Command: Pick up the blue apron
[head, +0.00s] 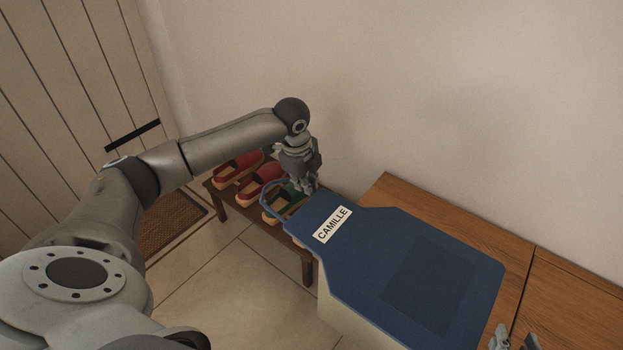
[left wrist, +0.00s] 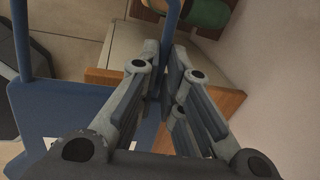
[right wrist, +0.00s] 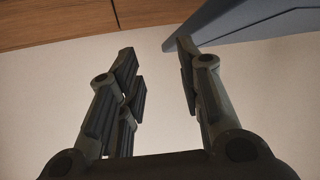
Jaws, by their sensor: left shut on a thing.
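The blue apron (head: 361,238) lies flat in the head view, with a neck loop at its left end, a white CAMILLE label and a darker pocket. It reaches over the wooden top and past its front edge. My left gripper (head: 312,188) is at the apron's upper edge near the neck loop. In the left wrist view its fingers (left wrist: 167,85) are shut on the blue apron (left wrist: 85,112). My right gripper (head: 515,342) shows only at the bottom edge of the head view. In the right wrist view its fingers (right wrist: 155,60) are apart and empty, with the apron (right wrist: 265,22) beyond them.
A low wooden rack (head: 308,268) with red and green shoes (head: 262,182) stands left of the wooden top (head: 400,192). A pale wall is behind. A plank door (head: 75,70) and brown doormat (head: 172,222) are at left. The tiled floor between is clear.

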